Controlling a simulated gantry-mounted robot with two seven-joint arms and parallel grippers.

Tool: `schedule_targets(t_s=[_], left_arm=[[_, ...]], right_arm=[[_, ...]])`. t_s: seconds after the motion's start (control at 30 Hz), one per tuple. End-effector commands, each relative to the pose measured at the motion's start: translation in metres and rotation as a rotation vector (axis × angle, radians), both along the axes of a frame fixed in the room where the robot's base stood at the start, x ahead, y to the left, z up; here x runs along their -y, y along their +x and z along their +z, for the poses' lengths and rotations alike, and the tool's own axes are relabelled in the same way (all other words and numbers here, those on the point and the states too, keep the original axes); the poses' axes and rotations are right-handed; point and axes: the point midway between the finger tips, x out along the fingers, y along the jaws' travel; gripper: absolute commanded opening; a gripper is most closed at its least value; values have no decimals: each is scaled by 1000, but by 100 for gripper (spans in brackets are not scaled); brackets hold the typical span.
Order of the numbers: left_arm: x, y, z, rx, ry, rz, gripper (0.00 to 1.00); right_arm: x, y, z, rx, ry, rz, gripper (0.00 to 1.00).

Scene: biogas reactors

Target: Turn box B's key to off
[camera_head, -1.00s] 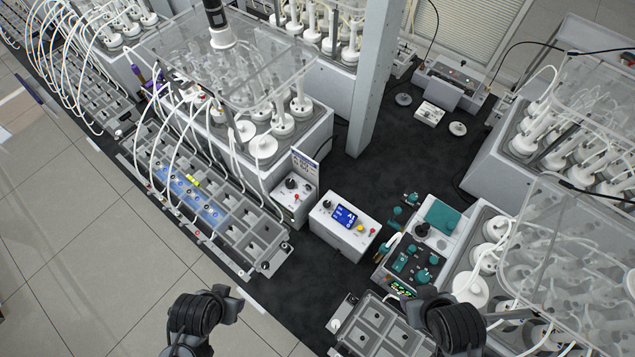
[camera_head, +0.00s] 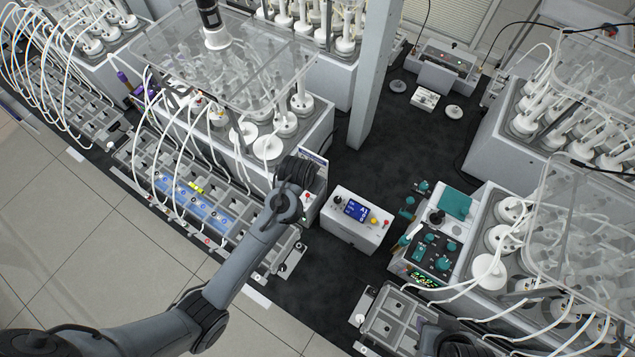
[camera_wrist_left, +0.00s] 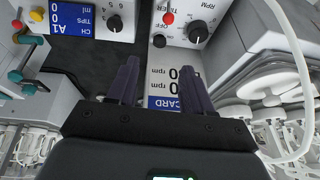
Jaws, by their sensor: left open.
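My left gripper (camera_wrist_left: 162,88) is open and empty in the left wrist view, its two dark fingers apart over a white card (camera_wrist_left: 161,101) with "rpm" lettering. Just beyond the fingertips is a grey-white control box (camera_wrist_left: 180,52) with an RPM knob (camera_wrist_left: 199,33), a red button (camera_wrist_left: 168,18) and a small black knob (camera_wrist_left: 159,40) near an "OFF" label. I cannot tell which box is B or make out a key. In the head view my left wrist covers much of this box (camera_head: 311,206), and the fingers are hidden.
A white box with a blue display (camera_head: 356,209) stands to the right, with dark mat between. Reactors with tubing (camera_head: 240,120) stand behind and left. A teal-topped unit (camera_head: 438,235) and a grey tray (camera_head: 392,318) lie right. Dark mat (camera_head: 350,280) is clear in front.

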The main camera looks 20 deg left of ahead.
Motion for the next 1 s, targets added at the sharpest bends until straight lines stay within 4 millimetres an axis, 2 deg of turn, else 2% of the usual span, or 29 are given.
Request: schedule_targets(t_s=[0.3,0.5,0.73,1.0], left_arm=[[1,19,-47,-3,-2,0,50],[1,29,-69,-2,-1,0,50],[2,34,-82,0,-1,0,50],[2,34,-85,0,-1,0,50]], right_arm=[[-2,0,6,-1,7,-3,43],[-4,-1,10,-2,13,-6,43],[-4,-1,11,-3,14,-7,43],[-4,-1,11,-3,13,-6,43]])
